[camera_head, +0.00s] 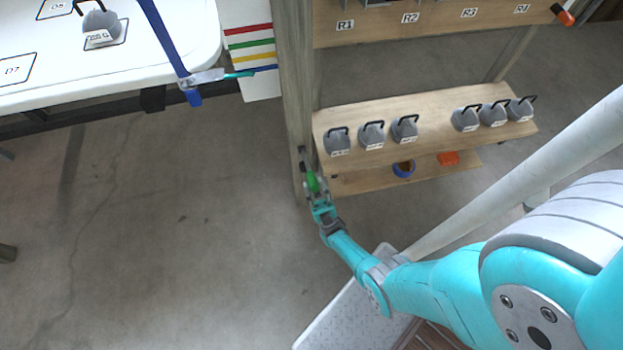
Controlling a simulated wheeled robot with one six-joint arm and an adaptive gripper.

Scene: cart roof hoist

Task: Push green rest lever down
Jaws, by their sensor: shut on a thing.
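The green rest lever (312,183) is on the lower part of the wooden post (299,100), by a dark metal fitting (303,158). My gripper (315,192) is at the lever and shut on it. The fingers partly hide the lever, and its exact angle is hard to tell at this size.
A wooden shelf (430,112) with several grey weights stands right of the post. A white table (180,60) with a blue bar (163,38) is at upper left. The floor (150,230) is clear.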

